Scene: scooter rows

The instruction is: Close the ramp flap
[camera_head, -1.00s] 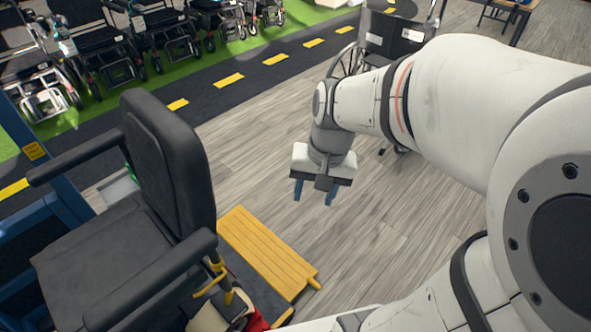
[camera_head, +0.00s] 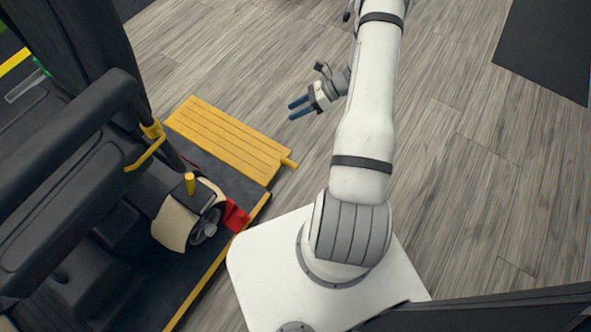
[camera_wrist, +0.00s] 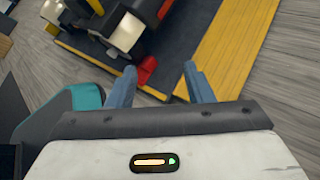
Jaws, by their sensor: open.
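The ramp flap (camera_head: 225,135) is a yellow ribbed panel. In the head view it lies folded out, low over the floor, along the end of the dark platform, with a short yellow peg at its right corner. It also shows at the upper right of the wrist view (camera_wrist: 232,45). My gripper (camera_head: 296,109) is open and empty, to the right of the flap and apart from it. In the wrist view the two blue fingers (camera_wrist: 160,72) stand apart with nothing between them, pointing toward the platform and flap.
A black-seated scooter (camera_head: 75,150) stands on the yellow-edged dark platform (camera_head: 205,275). Its cream-covered wheel (camera_head: 175,220) has a red block (camera_head: 235,215) beside it. Wooden floor (camera_head: 460,180) is clear to the right. A dark mat (camera_head: 548,45) lies at the upper right.

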